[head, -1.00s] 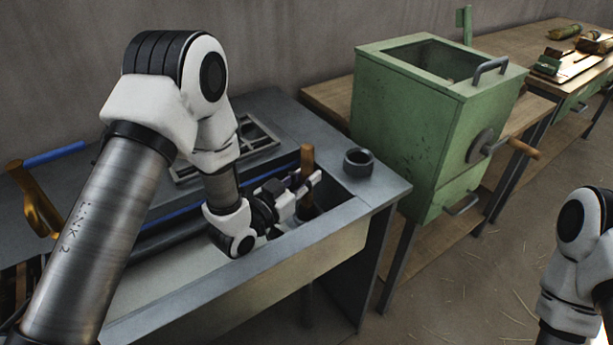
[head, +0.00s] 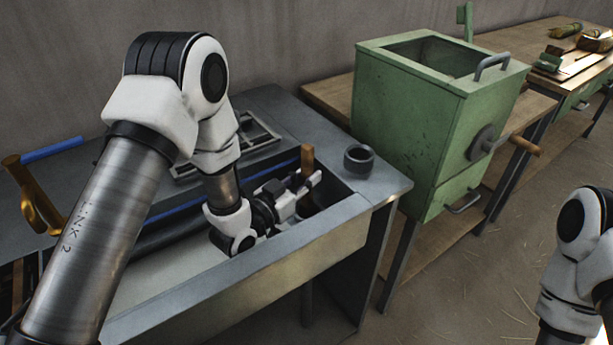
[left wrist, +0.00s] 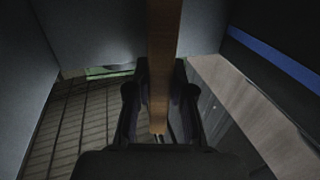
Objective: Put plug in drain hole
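An upright wooden stick (head: 307,158), which looks like the plug's handle, stands inside the right end of the sunken trough (head: 200,290). My left gripper (head: 308,187) reaches into the trough from the left and its fingers are around the stick. The stick's lower end is dark and partly hidden by the gripper and trough wall. I cannot make out the drain hole. My right gripper is out of view; only my right arm shows.
A dark ring-shaped piece (head: 358,160) sits on the trough table's right top. A rack (head: 255,140) lies at the back, with a blue bar (head: 185,208) along the trough. A green box with a crank (head: 420,120) stands to the right. The trough walls closely surround my left gripper.

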